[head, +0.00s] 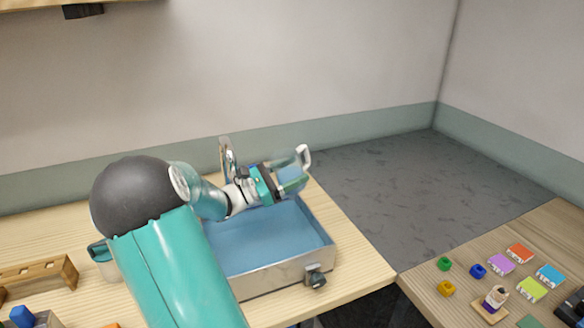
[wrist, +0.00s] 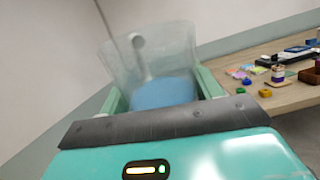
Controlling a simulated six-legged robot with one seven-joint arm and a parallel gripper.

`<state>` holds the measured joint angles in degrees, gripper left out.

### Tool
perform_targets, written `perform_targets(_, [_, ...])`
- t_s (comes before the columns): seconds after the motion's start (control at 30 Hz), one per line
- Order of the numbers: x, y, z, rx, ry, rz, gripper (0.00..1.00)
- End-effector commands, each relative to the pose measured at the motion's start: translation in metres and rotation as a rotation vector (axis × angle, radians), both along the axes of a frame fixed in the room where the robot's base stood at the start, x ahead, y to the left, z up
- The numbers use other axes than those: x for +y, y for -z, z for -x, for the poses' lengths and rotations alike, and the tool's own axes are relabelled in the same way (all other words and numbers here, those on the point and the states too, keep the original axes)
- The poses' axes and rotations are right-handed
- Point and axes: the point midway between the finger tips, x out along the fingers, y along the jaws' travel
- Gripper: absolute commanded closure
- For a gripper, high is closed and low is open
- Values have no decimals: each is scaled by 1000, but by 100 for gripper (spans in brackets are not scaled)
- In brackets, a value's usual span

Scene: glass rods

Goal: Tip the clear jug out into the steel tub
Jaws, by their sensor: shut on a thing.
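The clear jug (head: 293,176) is held in my gripper (head: 276,184), above the back right part of the steel tub (head: 284,278). Its pale handle (head: 304,156) points up and to the right. In the wrist view the see-through jug (wrist: 150,58) stands between the two green fingers of my gripper (wrist: 162,92), with blue liquid low in it. The tub has a metal wall and a flat blue inside. I cannot tell how far the jug is tilted, and no stream shows. My arm hides the tub's left side.
A wooden rack (head: 38,270) lies at the left. The bench right of the tub is clear.

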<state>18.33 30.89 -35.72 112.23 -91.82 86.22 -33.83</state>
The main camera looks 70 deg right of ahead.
Motion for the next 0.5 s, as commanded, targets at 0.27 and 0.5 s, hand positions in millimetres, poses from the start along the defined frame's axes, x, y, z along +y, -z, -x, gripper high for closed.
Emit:
perform_targets(0.27, [2,8,3,50,2,102,65])
perform_targets(0.5, [-2,22,6,138,3,313,65])
